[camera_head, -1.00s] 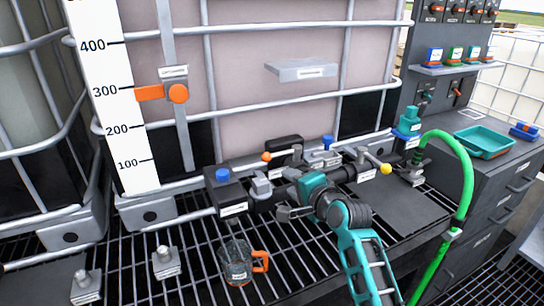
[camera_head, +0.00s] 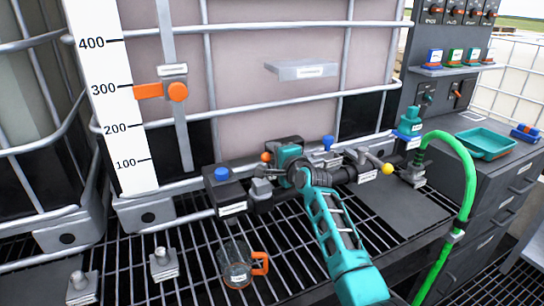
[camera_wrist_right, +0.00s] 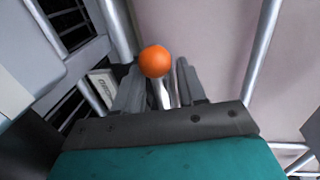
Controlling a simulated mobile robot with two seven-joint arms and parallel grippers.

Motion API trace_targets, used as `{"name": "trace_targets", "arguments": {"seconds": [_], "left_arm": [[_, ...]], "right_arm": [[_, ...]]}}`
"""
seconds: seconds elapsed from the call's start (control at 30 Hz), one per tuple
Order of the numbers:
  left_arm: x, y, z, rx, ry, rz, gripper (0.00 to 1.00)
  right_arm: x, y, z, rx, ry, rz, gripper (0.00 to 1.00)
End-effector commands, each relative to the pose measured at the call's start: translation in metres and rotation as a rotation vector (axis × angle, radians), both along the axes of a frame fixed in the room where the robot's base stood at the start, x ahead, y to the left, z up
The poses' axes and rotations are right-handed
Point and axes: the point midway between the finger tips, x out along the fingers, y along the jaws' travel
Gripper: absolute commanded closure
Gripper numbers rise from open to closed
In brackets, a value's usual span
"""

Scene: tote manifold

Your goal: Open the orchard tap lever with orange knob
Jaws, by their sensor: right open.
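The orange knob (camera_head: 265,157) sits at the end of the tap lever, on the left part of the dark manifold (camera_head: 262,203). In the right wrist view the round orange knob (camera_wrist_right: 154,61) tops a shiny metal lever stem (camera_wrist_right: 164,95). My right gripper (camera_wrist_right: 158,82) is open, with one grey finger on each side of the stem. I cannot tell whether either finger touches it. In the head view my right gripper (camera_head: 266,172) is beside the knob, its fingers partly hidden. My left gripper is not in view.
A yellow-knobbed lever (camera_head: 386,169) and a blue-topped valve (camera_head: 328,143) stand to the right. A glass jug with an orange handle (camera_head: 236,265) stands on the grating. A green hose (camera_head: 468,190) bends down at the right. The caged tank (camera_head: 250,90) rises behind.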

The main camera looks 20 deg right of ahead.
Motion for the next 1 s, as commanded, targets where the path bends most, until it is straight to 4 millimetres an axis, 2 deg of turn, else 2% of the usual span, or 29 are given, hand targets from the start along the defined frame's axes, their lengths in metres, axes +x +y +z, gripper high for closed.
{"name": "trace_targets", "arguments": {"seconds": [0.2,0.57,0.9,1.0], "left_arm": [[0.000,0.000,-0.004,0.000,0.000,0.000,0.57],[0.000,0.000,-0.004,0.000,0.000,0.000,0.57],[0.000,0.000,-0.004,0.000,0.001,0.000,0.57],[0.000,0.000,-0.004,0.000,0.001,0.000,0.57]], "right_arm": [[0.014,0.000,-0.003,-0.001,0.000,-0.001,0.60],[0.017,0.000,-0.003,-0.001,0.000,-0.001,0.61],[0.016,0.000,-0.003,-0.001,0.000,-0.001,0.93],[0.016,0.000,-0.003,-0.001,0.000,-0.001,1.00]]}}
